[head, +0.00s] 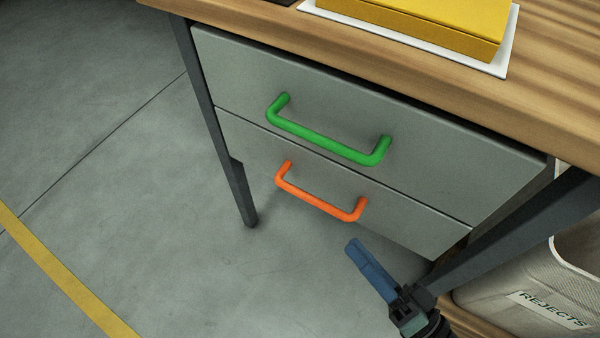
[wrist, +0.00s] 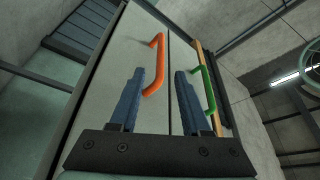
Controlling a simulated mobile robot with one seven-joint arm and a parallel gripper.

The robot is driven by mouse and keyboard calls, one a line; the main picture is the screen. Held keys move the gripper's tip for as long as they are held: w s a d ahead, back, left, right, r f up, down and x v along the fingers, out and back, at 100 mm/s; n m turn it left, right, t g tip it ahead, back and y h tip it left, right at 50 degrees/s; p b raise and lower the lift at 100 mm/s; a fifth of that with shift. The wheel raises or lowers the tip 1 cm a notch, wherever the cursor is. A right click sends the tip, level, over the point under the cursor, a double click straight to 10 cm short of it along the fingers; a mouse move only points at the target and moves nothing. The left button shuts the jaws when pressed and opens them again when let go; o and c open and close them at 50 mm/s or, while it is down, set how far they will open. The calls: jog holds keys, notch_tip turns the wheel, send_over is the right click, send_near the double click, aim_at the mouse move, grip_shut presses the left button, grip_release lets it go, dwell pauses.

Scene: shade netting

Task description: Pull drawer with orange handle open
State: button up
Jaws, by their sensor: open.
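The orange handle (head: 318,194) is on the lower grey drawer front (head: 400,218), under the drawer with the green handle (head: 325,138). Both drawers look shut. My gripper (head: 355,245) is below and a little right of the orange handle in the head view, apart from it. In the wrist view my gripper (wrist: 160,72) has its two blue fingers spread with nothing between them.
The wooden tabletop (head: 540,60) carries a yellow box (head: 420,22) on a white tray (head: 497,68). A dark table leg (head: 235,190) stands left of the drawers. A bin marked REJECTS (head: 535,280) is at the lower right. The floor in front is clear.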

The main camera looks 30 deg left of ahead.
aim_at(312, 196)
jog(key=b+x, duration=0.2)
jog(key=x, duration=1)
jog(key=shift+s, duration=0.1)
grip_shut()
dwell(1.0)
